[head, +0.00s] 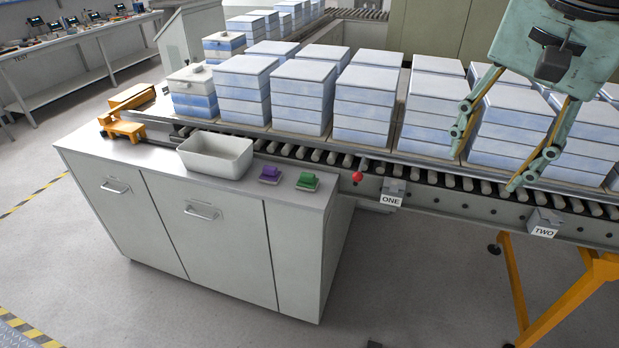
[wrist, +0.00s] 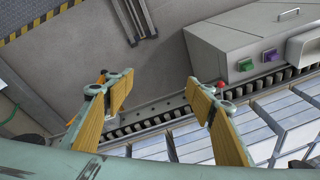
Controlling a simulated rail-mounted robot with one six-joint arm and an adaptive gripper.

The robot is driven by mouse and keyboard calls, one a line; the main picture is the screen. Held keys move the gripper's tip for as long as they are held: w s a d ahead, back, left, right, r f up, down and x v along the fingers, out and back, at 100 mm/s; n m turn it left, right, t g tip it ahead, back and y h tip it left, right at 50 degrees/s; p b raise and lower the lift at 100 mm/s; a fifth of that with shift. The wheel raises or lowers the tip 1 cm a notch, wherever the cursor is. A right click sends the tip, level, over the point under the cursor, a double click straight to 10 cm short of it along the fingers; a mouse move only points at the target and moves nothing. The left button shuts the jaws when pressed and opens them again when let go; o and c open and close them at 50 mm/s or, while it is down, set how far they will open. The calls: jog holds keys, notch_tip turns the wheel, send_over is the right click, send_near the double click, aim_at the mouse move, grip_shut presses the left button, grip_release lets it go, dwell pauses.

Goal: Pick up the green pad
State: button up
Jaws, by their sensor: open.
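The green pad (head: 307,182) lies on the right end of the grey cabinet's top, and it also shows in the wrist view (wrist: 246,65). A purple pad (head: 270,175) lies just left of it, also seen in the wrist view (wrist: 271,55). My gripper (head: 490,157) is open and empty, at the upper right of the head view, in front of the stacked boxes. It is well to the right of the green pad and apart from it. In the wrist view my gripper's fingers (wrist: 158,92) are spread, with the pad beyond the right finger.
A white bin (head: 215,156) stands left of the pads on the cabinet (head: 190,235). A roller conveyor (head: 330,157) with stacked blue-white boxes (head: 302,98) runs behind. A red knob (head: 357,177) is right of the green pad, near boxes labelled ONE (head: 392,192) and TWO (head: 544,223).

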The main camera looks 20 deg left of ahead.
jog(key=w+a+m+p, duration=0.3)
jog(key=w+a, duration=0.5)
jog(key=w, duration=0.4)
jog(key=m+g+p, duration=0.3)
jog(key=m+p, duration=0.6)
jog(key=p, duration=0.1)
send_over(308, 174)
notch_tip(308, 174, down, 23)
jog(key=shift+f, duration=0.2)
jog(key=shift+f+p, duration=0.35)
jog(key=shift+f, duration=3.85)
jog(key=shift+f, duration=0.1)
jog(key=shift+s+f, duration=0.1)
jog(key=shift+f, duration=2.4)
